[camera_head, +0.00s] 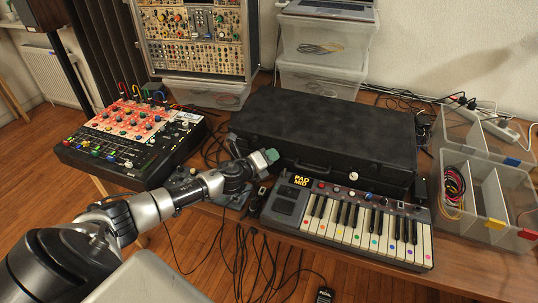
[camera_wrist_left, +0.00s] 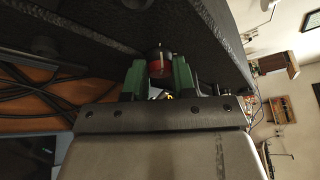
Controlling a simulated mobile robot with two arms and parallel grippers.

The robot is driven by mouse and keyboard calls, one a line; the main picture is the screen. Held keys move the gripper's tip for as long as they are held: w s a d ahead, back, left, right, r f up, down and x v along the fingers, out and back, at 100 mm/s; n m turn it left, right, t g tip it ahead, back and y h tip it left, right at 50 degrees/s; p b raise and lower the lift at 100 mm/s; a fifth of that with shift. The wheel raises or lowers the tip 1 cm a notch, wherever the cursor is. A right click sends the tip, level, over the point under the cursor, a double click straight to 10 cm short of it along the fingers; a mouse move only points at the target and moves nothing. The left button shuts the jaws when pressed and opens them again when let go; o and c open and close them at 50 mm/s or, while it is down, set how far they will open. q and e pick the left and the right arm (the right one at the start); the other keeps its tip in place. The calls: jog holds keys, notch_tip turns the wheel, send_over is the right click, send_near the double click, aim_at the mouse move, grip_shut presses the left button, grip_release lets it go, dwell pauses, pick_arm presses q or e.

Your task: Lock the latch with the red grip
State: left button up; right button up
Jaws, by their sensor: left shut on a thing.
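A closed black case (camera_head: 325,130) lies on the wooden table behind the small keyboard. My left gripper (camera_head: 265,159) reaches the left part of the case's front side. In the left wrist view its two green fingers (camera_wrist_left: 158,77) are shut on a latch with a red grip (camera_wrist_left: 159,65), at the dark wall of the case (camera_wrist_left: 205,28). The head view hides this latch behind the gripper, and I cannot tell its exact angle. A pale round latch grip (camera_head: 353,176) shows farther right on the case front. My right gripper is not in view.
The keyboard (camera_head: 345,222) stands close in front of the case. A mixer (camera_head: 130,140) is at the left, a clear divided bin (camera_head: 485,190) at the right, and clear boxes (camera_head: 325,45) behind. Loose cables (camera_head: 255,260) hang in front of the table.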

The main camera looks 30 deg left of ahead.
pick_arm(q)
jog(key=shift+w+d+r+m+g+y+p, duration=0.15)
jog(key=shift+m+g+y+p, duration=0.35)
jog(key=shift+m+y+p, duration=1.85)
jog(key=shift+s+d+f+m+g+y+p, duration=0.15)
jog(key=shift+m+g+y+p, duration=0.35)
jog(key=shift+m+p, duration=2.05)
jog(key=shift+w+d+r+m+g+y+p, duration=0.2)
jog(key=shift+m+g+y+p, duration=0.8)
jog(key=shift+p, duration=3.1)
jog(key=shift+n+t+y, duration=0.3)
jog(key=shift+t+y, duration=0.15)
jog(key=shift+t, duration=0.05)
jog(key=o, duration=0.9)
jog(key=shift+o, duration=0.2)
jog(key=shift+s, duration=0.15)
